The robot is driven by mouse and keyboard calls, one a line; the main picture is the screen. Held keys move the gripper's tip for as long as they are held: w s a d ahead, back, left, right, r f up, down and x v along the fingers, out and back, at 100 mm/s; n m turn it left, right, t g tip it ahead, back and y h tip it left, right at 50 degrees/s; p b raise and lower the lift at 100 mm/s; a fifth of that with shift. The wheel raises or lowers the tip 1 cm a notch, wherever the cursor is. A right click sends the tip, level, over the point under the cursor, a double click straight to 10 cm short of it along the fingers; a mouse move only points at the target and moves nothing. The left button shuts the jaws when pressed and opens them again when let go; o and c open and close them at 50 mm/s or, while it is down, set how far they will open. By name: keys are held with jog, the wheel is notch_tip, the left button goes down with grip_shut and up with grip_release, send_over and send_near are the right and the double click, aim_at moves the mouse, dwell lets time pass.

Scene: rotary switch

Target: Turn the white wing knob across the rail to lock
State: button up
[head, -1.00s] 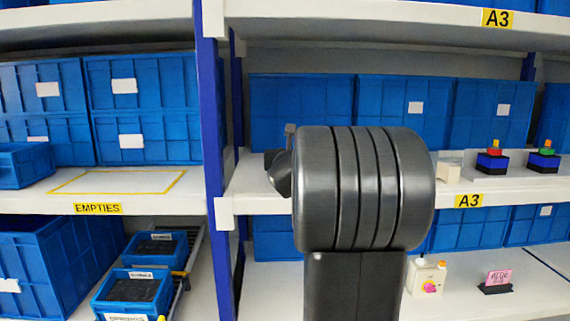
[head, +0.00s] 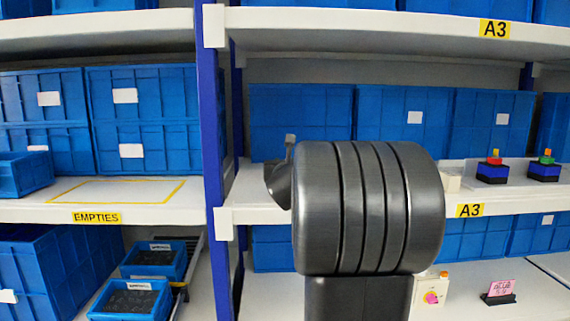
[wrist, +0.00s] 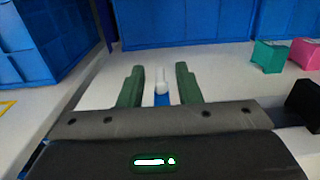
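A small upright white knob (wrist: 162,84) shows in the wrist view, standing over a blue part (wrist: 162,100) on the pale shelf. I take it for the white wing knob. My gripper (wrist: 160,68) is open, with one green finger to the left of the knob and one to the right. A gap shows on both sides, and I cannot tell how far the fingertips reach past it. Which way the wing points is too small to tell. In the head view my dark arm hides the gripper and the knob.
Blue bins (wrist: 190,22) stand behind the knob. A green box (wrist: 270,54) and a pink box (wrist: 304,54) stand at the right. In the head view, a box with a pink knob (head: 432,297) and a pink card (head: 501,289) are on the lower shelf. A blue post (head: 212,130) rises left of my arm.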

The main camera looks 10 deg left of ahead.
jog(key=v, duration=1.2)
jog(key=shift+s+d, duration=0.1)
jog(key=shift+s, duration=0.25)
jog(key=x, duration=1.4)
jog(key=shift+s, duration=0.15)
jog(key=v, duration=1.3)
jog(key=shift+s+d, duration=0.15)
jog(key=shift+s, duration=0.1)
jog(key=x, duration=1.3)
jog(key=shift+w, duration=0.25)
jog(key=shift+w+r+p, duration=0.2)
jog(key=shift+w+p, duration=0.05)
jog(key=shift+p, duration=0.45)
jog(key=shift+s+r+y+p, duration=0.1)
jog(key=shift+y+p, duration=0.2)
jog(key=shift+p, duration=0.6)
